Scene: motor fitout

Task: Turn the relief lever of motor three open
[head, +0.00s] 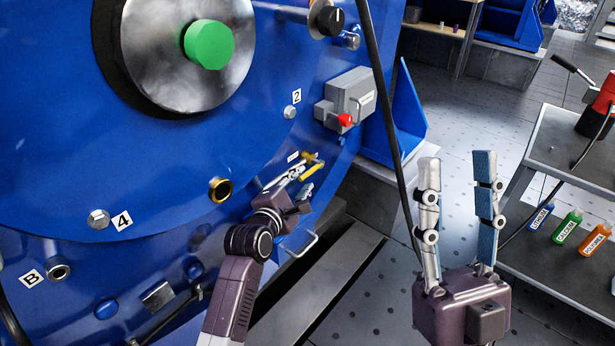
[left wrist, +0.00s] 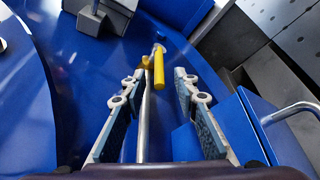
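The relief lever with a yellow handle (head: 312,171) sits on the blue motor's lower right side, next to a small brass fitting (head: 308,156). In the left wrist view, the yellow lever (left wrist: 158,68) points toward me, in line with the gap between my fingertips. My left gripper (head: 303,178) is open around that line, with its fingers (left wrist: 159,78) apart on either side; I cannot tell whether the handle is between the tips or just beyond them. Neither finger visibly touches it. My right gripper (head: 456,160) is open, empty and upright, away from the motor.
A grey box with a red knob (head: 345,120) is mounted above the lever. A metal handle bar (head: 300,245) sticks out below my left gripper. A black cable (head: 385,110) hangs between my grippers. A grey cart (head: 560,160) with bottles stands at right.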

